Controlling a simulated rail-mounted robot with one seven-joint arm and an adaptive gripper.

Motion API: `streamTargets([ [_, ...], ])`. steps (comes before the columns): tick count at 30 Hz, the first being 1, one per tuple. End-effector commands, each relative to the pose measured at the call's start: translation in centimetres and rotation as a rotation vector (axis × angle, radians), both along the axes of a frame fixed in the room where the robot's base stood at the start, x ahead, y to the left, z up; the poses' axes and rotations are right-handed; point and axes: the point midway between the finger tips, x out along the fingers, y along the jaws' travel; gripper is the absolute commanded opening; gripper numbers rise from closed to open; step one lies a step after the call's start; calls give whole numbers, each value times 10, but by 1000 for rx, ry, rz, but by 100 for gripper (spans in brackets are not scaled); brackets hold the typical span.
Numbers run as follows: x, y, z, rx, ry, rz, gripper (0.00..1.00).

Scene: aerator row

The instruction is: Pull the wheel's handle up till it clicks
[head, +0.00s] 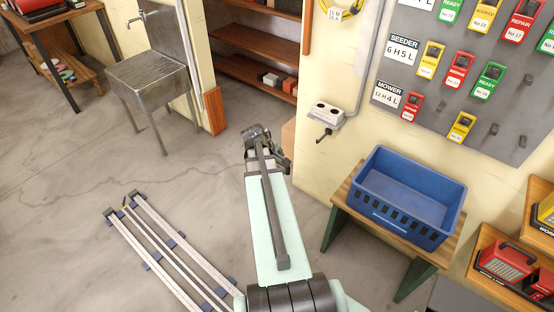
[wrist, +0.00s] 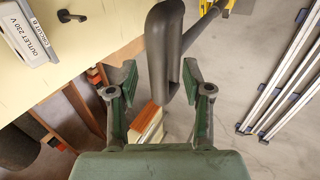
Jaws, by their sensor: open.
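A dark grey handle (wrist: 164,50), long and rounded with a slot-like fold down its right side, stands between the fingers in the wrist view. I take it for the wheel's handle. A yellow part (wrist: 208,30) with a grey fork shows behind it at the top; whether it belongs to the wheel is unclear. My gripper (wrist: 160,80) is open, with one green finger on each side of the handle. Whether either finger touches it I cannot tell. In the head view my arm hides most of this spot, and the wheel cannot be made out.
A wall outlet box (head: 325,114) is close to the right of my arm's end. A blue crate (head: 405,195) stands on a wooden bench (head: 346,209) at right. Long metal rails (head: 165,250) lie on the floor at left. A steel sink (head: 150,75) stands behind; the floor between is clear.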

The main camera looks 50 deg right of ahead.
Motion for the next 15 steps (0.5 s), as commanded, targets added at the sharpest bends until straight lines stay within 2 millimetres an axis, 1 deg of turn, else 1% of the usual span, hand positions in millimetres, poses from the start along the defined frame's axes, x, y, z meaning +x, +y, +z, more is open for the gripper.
streamTargets([
  [1, 0, 3, 7, 0, -1, 0, 50],
  [15, 1, 23, 45, -1, -1, 0, 50],
])
